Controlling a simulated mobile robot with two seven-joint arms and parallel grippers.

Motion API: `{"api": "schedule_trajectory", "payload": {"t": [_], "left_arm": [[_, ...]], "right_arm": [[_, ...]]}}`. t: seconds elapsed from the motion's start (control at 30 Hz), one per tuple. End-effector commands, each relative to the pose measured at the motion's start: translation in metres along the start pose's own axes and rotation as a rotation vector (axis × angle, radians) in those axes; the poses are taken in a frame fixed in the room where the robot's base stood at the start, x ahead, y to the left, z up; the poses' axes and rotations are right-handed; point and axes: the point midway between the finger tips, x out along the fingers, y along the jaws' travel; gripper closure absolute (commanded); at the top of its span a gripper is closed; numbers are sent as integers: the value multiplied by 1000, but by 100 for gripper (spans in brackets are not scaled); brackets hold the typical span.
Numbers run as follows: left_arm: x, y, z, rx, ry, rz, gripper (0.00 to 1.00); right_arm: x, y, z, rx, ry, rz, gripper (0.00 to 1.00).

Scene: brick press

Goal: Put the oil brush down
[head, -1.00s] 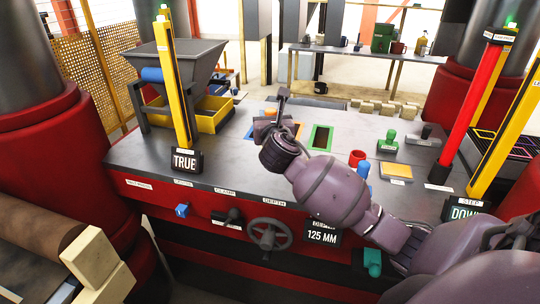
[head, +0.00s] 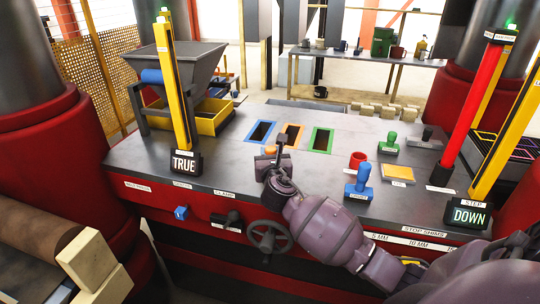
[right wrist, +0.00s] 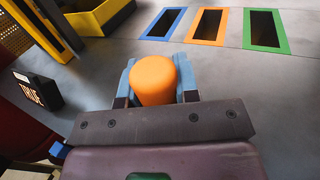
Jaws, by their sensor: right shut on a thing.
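My right gripper (head: 268,165) is over the near part of the grey table top (head: 225,160), left of the blue-handled stamp. In the right wrist view my right gripper (right wrist: 155,88) has its blue fingers on both sides of an orange cylinder, seen end-on, which I take to be the handle of the oil brush (right wrist: 153,78). The gripper is shut on it. The brush's lower end is hidden beneath the handle, so I cannot tell whether it touches the table. My left gripper is not in view.
Blue, orange and green framed slots (head: 290,136) lie beyond the gripper. The TRUE post (head: 181,105) is left. A handwheel (head: 268,237) is on the front.

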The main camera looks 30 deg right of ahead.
Motion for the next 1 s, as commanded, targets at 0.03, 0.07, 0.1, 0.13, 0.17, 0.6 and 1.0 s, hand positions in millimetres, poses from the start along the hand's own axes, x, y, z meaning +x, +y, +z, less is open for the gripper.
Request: {"api": "schedule_trajectory", "payload": {"t": [0.03, 0.07, 0.1, 0.13, 0.17, 0.6, 1.0], "left_arm": [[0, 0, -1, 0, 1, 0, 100], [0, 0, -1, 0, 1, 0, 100], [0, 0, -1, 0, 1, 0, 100], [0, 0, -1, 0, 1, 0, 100], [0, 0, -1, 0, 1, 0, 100], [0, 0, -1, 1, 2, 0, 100], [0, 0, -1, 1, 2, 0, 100]], "right_arm": [[0, 0, 1, 0, -1, 0, 97], [0, 0, 1, 0, -1, 0, 97], [0, 0, 1, 0, -1, 0, 97], [0, 0, 1, 0, -1, 0, 97], [0, 0, 0, 0, -1, 0, 97], [0, 0, -2, 1, 0, 0, 46], [-28, 0, 0, 1, 1, 2, 46]]}}
